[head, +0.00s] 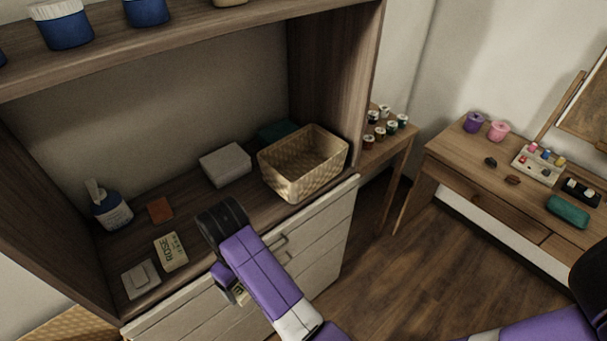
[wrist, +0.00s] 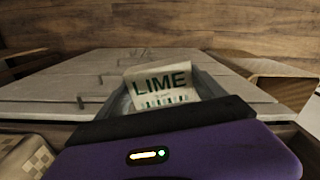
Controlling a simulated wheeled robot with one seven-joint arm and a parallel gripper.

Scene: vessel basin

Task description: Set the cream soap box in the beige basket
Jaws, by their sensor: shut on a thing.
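My gripper (wrist: 163,92) is shut on a cream soap box (wrist: 160,82) marked LIME in dark letters. The box's lower part is hidden behind the gripper in the wrist view. In the head view a small piece of the box (head: 240,291) shows beside my gripper, in front of the drawer fronts and apart from the counter. The beige woven basket (head: 283,184) stands on the counter to the upper right of my gripper, its open top facing up. It looks empty in the part I can see. A beige checkered corner at the wrist view's lower left looks like this basket (wrist: 25,158).
A pale box marked ROSE (head: 170,251), a white dish (head: 140,279), a brown block (head: 160,210), a blue bottle (head: 111,212) and a grey box (head: 225,165) sit on the counter. A shelf (head: 180,45) overhangs it. A side table with jars stands at right.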

